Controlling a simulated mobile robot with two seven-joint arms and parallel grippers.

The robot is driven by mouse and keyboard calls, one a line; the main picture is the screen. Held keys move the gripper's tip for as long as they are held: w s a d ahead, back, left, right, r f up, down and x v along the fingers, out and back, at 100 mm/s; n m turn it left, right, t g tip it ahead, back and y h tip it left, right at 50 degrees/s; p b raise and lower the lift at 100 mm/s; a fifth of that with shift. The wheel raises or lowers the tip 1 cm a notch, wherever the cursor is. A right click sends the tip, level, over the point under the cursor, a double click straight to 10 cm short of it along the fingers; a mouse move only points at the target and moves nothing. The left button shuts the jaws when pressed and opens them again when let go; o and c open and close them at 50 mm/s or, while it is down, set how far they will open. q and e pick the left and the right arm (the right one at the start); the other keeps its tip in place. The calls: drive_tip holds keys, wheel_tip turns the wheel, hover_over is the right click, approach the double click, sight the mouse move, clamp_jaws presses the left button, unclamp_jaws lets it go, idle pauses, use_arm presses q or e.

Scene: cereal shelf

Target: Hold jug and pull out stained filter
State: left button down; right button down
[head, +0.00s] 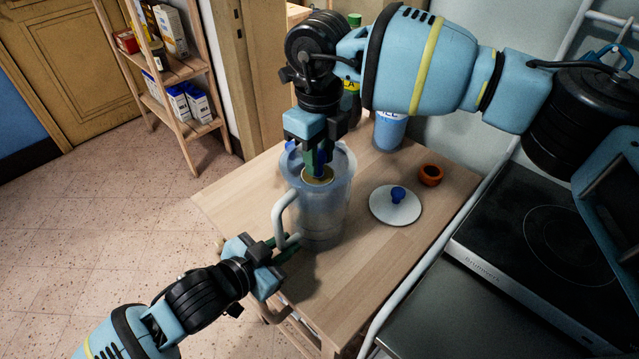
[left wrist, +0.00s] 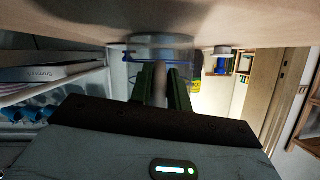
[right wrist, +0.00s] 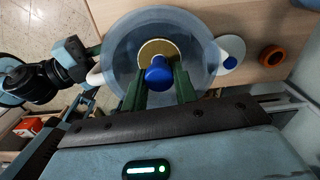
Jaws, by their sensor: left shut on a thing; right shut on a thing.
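The clear jug (head: 325,213) stands upright on the wooden table, its white handle (head: 278,215) toward the left. My left gripper (head: 288,245) is shut on the handle near its lower end; the left wrist view shows the handle (left wrist: 160,85) between its fingers. The filter (right wrist: 155,47), a tan disc with a blue knob (right wrist: 158,72), is inside the jug's mouth. My right gripper (head: 318,160) reaches down from above and is shut on the knob. The filter's lower part is hard to make out through the jug wall. I cannot tell whether it is stained.
A white lid with a blue knob (head: 395,206) lies on the table (head: 375,255) right of the jug. An orange ring-like item (head: 431,175) and a blue container (head: 390,130) stand behind it. A stove (head: 550,240) is at the right, a shelf with boxes (head: 180,75) at back left.

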drive_tip(key=shift+r, duration=0.15)
drive_tip(key=shift+r, duration=1.9)
use_arm(q)
drive_tip(key=c, duration=1.3)
unclamp_jaws()
drive_tip(key=shift+o, duration=0.2)
drive_tip(key=v, duration=1.2)
drive_tip(key=shift+r, duration=0.1)
